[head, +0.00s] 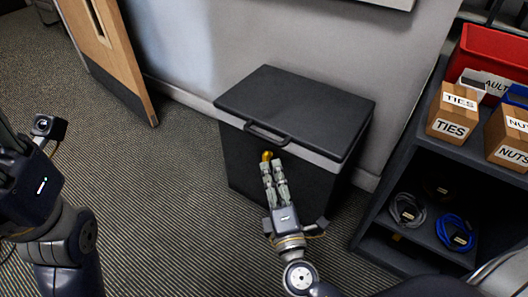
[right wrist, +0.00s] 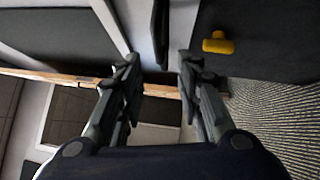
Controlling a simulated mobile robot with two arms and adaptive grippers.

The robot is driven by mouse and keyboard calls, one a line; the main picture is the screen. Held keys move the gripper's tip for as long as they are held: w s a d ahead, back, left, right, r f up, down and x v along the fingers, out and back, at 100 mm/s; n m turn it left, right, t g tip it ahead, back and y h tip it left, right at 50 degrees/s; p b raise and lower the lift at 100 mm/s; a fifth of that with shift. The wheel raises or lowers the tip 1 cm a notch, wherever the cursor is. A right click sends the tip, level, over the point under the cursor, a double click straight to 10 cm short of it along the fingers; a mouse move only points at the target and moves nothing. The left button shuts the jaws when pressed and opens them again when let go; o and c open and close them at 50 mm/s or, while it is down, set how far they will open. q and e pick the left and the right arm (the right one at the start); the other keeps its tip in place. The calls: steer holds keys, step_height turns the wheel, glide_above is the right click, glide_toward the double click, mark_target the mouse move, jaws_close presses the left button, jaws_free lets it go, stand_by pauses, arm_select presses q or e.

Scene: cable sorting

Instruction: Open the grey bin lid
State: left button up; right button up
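The grey bin (head: 245,172) stands against the wall with its dark lid (head: 300,105) down flat. A bar handle (head: 266,133) sticks out from the lid's front edge. A small yellow piece (head: 267,156) is on the bin's front below the handle, and it also shows in the right wrist view (right wrist: 217,43). My right gripper (head: 271,166) is in front of the bin, just below the handle. In the right wrist view its fingers (right wrist: 160,62) are apart and empty, with the handle (right wrist: 161,30) beyond the gap. My left gripper (head: 12,150) is at the left edge, its fingers mostly cut off.
A dark shelf unit (head: 400,160) stands to the right, with labelled cardboard boxes (head: 453,113), a red bin (head: 490,55) and coiled cables (head: 455,232). A wooden door (head: 115,50) stands at the upper left. The carpet (head: 150,190) left of the bin is clear.

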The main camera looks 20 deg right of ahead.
steer(key=w+d+r, duration=0.1)
steer(key=w, duration=0.9)
steer(key=shift+w+r, duration=0.3)
steer(key=shift+d, duration=0.1)
jaws_close()
